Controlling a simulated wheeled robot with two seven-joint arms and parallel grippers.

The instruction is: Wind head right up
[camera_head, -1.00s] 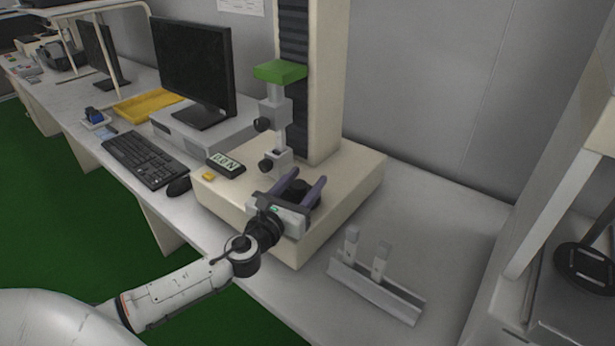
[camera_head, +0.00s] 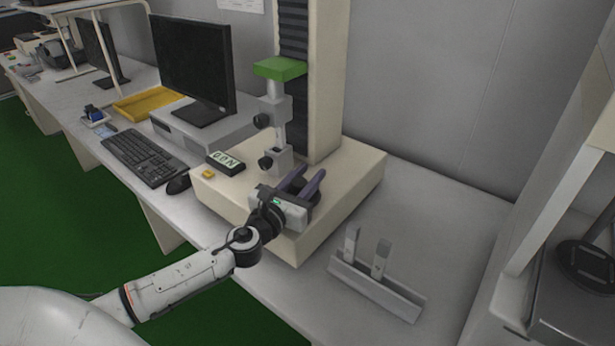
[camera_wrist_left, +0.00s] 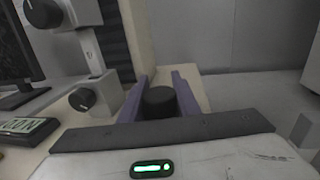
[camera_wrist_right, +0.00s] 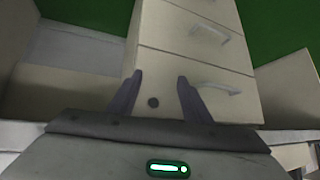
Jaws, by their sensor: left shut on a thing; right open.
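The tester is a cream machine (camera_head: 240,207) with a tall column (camera_head: 328,80). In front of the column stand a grey upper clamp (camera_head: 272,109) under a green block (camera_head: 280,69) and a lower clamp (camera_head: 281,160), each with a black side knob. My left gripper (camera_head: 312,171) is at the machine's base with its purple fingers on either side of a round black knob (camera_wrist_left: 160,99), shut on it. In the head view the gripper partly hides this knob. My right gripper (camera_wrist_right: 160,77) is open and empty, seen only in its own wrist view.
A small display (camera_head: 226,163) and yellow button (camera_head: 208,174) sit on the machine's base. A monitor (camera_head: 190,65), keyboard (camera_head: 143,158) and mouse (camera_head: 178,184) are to the left. A holder (camera_head: 385,295) with two upright pieces stands to the right. Drawers (camera_wrist_right: 200,35) face my right gripper.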

